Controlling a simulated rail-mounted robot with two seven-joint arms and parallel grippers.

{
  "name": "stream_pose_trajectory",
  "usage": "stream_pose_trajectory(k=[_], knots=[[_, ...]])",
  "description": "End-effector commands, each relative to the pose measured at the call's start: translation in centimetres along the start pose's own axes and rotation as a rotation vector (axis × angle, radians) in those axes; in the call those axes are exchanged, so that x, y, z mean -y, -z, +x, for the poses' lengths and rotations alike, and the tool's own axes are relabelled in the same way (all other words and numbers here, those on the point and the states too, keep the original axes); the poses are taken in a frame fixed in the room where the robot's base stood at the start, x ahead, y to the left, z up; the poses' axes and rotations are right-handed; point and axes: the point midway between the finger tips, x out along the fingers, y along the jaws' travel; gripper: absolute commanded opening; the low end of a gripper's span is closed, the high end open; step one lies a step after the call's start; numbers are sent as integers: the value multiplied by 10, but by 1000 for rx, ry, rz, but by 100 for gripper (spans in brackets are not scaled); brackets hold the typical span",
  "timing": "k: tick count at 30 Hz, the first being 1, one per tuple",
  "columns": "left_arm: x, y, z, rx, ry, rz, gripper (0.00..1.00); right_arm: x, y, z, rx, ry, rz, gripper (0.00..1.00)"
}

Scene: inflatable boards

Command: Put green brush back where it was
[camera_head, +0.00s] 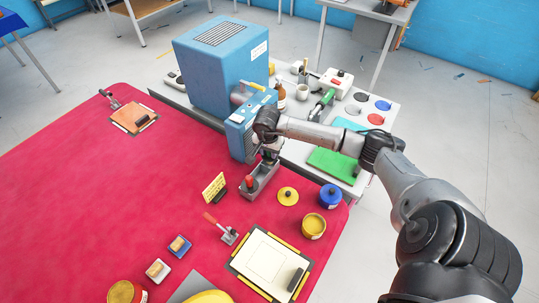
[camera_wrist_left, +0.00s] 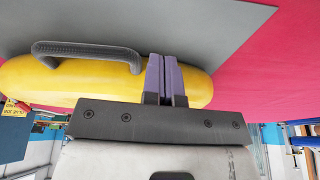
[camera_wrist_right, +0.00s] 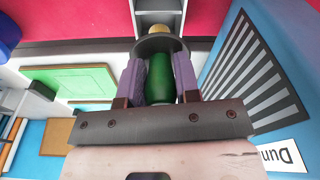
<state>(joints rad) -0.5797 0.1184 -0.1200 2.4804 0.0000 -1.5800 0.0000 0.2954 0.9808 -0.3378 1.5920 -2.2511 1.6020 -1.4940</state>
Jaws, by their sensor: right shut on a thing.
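The green brush (camera_wrist_right: 186,78) is held between the two purple fingertips of my right gripper (camera_wrist_right: 160,82). A dark collar and a tan tip show beyond its green handle. In the head view my right gripper (camera_head: 268,148) is low over the far end of a grey holder (camera_head: 262,187). The holder also shows in the right wrist view (camera_wrist_right: 159,5). I cannot tell whether the brush tip is inside the holder.
A blue machine (camera_head: 222,65) stands just behind the holder. A yellow sign (camera_head: 214,187), a yellow lid (camera_head: 288,195), a blue pot (camera_head: 330,196) and a yellow pot (camera_head: 313,226) are nearby on the red table (camera_head: 100,200). A framed board (camera_head: 270,262) lies in front.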

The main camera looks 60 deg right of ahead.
Motion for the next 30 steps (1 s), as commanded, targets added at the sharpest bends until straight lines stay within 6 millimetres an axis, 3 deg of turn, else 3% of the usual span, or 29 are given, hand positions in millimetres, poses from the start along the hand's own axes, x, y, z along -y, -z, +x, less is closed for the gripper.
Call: stream_pose_trajectory(k=[6,23,24,30], knots=[[2,0,0,1,5,6,0,-1,-3,24,1,-1,1,11],[0,-3,10,0,0,0,0,0,-4,34,-2,0,0,11],[-1,-3,10,0,-1,-1,0,0,-4,34,-2,1,0,31],[-2,-2,9,0,-5,-6,0,0,-4,33,-1,0,0,50]])
